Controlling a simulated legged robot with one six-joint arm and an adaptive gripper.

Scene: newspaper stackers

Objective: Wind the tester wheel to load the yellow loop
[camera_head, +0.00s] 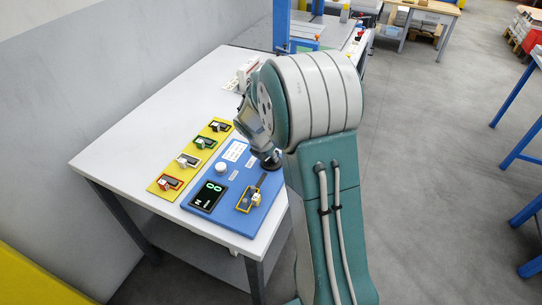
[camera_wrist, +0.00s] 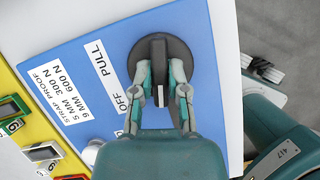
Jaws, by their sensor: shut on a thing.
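The tester is a blue panel (camera_head: 226,172) on the white table. Its wheel is a round black knob (camera_wrist: 148,48) with a raised grip bar at the panel's far end; in the head view my arm hides most of it. My gripper (camera_wrist: 160,88) is over the wheel, its two fingers closed on either side of the grip bar. The yellow loop (camera_head: 243,201) is at the near right of the panel, around a small pale block; it is outside the wrist view. The dark display (camera_head: 208,196) shows green digits that look like 00, with an N below.
A yellow strip (camera_head: 155,188) left of the panel holds several blocks with red, white, green and black loops. A white knob (camera_head: 221,167) stands on the panel. Labels in the wrist view read PULL, OFF and STRAP PROOF (camera_wrist: 62,95). The table's left part (camera_head: 130,150) is clear.

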